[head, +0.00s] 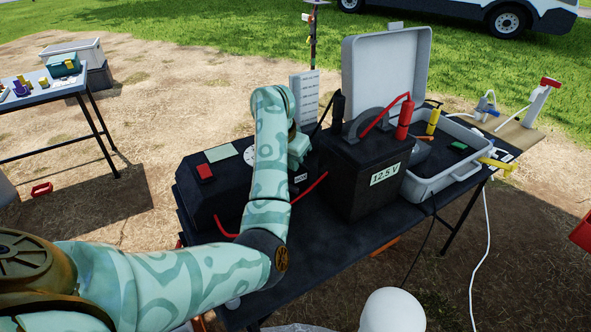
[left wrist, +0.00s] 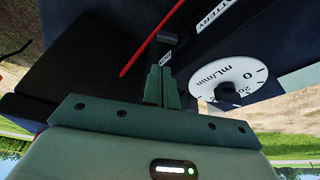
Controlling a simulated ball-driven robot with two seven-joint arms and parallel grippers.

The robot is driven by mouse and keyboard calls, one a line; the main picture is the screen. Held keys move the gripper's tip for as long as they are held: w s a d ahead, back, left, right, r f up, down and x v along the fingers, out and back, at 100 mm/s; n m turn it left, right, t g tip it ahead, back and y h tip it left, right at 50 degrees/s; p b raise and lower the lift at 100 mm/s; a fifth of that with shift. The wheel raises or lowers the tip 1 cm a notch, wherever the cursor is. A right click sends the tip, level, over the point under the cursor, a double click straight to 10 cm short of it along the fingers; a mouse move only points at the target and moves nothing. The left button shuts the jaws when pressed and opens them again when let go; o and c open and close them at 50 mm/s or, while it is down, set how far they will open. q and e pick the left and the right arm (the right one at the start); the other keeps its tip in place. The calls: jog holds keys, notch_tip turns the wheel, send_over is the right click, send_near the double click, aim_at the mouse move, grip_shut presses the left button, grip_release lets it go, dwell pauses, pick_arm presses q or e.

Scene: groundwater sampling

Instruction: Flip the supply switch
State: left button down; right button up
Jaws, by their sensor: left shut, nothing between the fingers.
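The black control box (head: 225,205) stands on the dark table, with a red button (head: 204,171) and a white dial partly behind my arm. In the left wrist view its white mL/min dial (left wrist: 228,78) shows at the right. A small dark lever (left wrist: 167,38), which looks like the supply switch, stands between a BATTERY label (left wrist: 213,14) and another small label. My left gripper (left wrist: 158,84) is shut and empty, its fingertips close below the lever in the picture; I cannot tell whether they touch. In the head view the gripper (head: 298,150) is over the box's right end, fingertips mostly hidden.
A black battery (head: 365,175) reading 12.5 V, with a red clamp (head: 404,118), stands just right of the control box. An open grey case (head: 440,185) is beyond it. A red cable (left wrist: 150,40) runs close to the lever. Another table (head: 45,92) stands at the left.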

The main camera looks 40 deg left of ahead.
aim_at(293, 189)
pick_arm(q)
jog(key=b+x, duration=0.4)
jog(key=x, duration=0.5)
jog(key=shift+r, duration=0.1)
pick_arm(e)
jog(key=shift+g, duration=0.3)
jog(key=f, duration=0.1)
jog(key=s+f, duration=0.2)
jog(key=f, duration=0.1)
pick_arm(q)
jog(key=shift+s+d, duration=0.1)
pick_arm(e)
jog(key=shift+s+a+r, duration=0.1)
jog(key=shift+r, duration=0.05)
